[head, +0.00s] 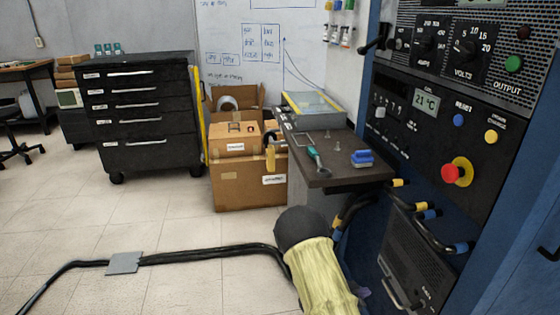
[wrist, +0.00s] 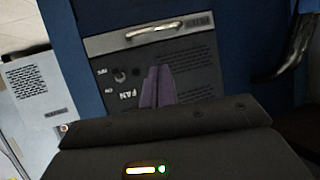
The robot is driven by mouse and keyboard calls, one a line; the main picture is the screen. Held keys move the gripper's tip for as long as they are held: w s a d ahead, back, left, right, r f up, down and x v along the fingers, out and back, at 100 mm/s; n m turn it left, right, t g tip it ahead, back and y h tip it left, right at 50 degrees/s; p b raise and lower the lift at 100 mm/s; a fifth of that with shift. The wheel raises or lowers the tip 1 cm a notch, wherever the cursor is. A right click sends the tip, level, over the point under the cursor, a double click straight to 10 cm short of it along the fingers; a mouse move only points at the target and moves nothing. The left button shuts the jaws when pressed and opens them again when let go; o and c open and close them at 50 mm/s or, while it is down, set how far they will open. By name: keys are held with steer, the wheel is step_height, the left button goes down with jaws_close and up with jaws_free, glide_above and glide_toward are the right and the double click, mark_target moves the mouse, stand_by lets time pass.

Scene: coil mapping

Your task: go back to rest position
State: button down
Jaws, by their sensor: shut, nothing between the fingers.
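My gripper (wrist: 157,72) is shut, its two purple fingers together with nothing between them. In the wrist view it points at a dark panel (wrist: 200,75) that appears upside down. The panel has a FAN label, a small toggle switch (wrist: 120,75) and a metal handle (wrist: 154,30). I cannot tell whether the fingertips touch the panel. In the head view my arm hides most of the gripper, low beside the blue cabinet (head: 500,230). A small purple bit (head: 361,289) shows there.
Black cables (head: 210,255) cross the floor. Cables with coloured bands (head: 425,215) and a red emergency button (head: 455,173) stick out. Open floor lies left.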

steer(key=s+a+r+n+y, duration=0.3)
steer(key=a+r+n+y, duration=0.3)
steer(key=a+r+y, duration=0.4)
steer(key=s+r+n+g+y, duration=0.15)
steer(key=s+r+n, duration=0.3)
steer(key=s, duration=0.45)
steer(key=s+r+n+g, duration=0.25)
steer(key=s+r, duration=0.25)
steer(key=s, duration=0.4)
step_height(320, 180, up, 34)
steer(key=t+p, duration=0.1)
steer(key=p, duration=3.3)
steer(key=shift+w+a+r+p, duration=0.2)
steer(key=shift+w+r+p, duration=0.05)
steer(key=shift+w+p, duration=0.1)
